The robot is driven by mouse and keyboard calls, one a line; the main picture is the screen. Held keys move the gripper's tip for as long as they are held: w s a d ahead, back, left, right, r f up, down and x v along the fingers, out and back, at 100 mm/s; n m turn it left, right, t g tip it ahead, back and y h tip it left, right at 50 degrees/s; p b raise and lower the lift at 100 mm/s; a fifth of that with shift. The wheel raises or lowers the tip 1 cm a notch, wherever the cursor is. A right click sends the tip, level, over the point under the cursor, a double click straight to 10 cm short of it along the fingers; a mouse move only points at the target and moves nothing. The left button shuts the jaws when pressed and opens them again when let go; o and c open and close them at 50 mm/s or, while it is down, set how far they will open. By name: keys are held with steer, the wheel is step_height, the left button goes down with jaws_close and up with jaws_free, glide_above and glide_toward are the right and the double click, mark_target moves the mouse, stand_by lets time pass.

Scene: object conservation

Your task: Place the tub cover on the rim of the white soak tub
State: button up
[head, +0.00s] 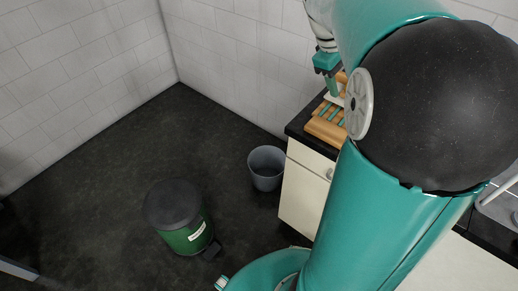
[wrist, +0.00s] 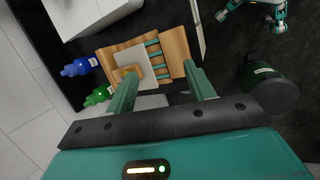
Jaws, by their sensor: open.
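In the wrist view, a pale flat panel with a small wooden piece (wrist: 130,72) on it, which looks like the tub cover, is at the wooden rack with teal bars (wrist: 174,48). My gripper (wrist: 159,70) is open, its two teal fingers apart over the rack, with nothing clearly between them. A white box-like body (wrist: 85,14) at the upper left may be the soak tub, but I cannot tell for sure. In the head view, my gripper (head: 331,88) is above the rack (head: 325,128), partly hidden by my arm.
A blue bottle (wrist: 78,67) and a green bottle (wrist: 98,95) stand near the rack. The rack is on a dark worktop over a cream cabinet (head: 304,190). A grey bucket (head: 266,168) and a green pedal bin (head: 182,218) stand on the floor.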

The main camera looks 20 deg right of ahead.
steer(key=s+a+f+m+t+y, duration=0.1)
steer(key=s+a, duration=0.4)
steer(key=a, duration=0.8)
steer(key=s+a+f+m+t+y, duration=0.1)
steer(key=s+a+t, duration=0.4)
steer(key=a, duration=0.9)
steer(key=shift+s+a+m+t+y, duration=0.35)
steer(key=shift+s+m+y, duration=0.3)
steer(key=shift+m+y, duration=0.4)
steer(key=shift+d, duration=0.15)
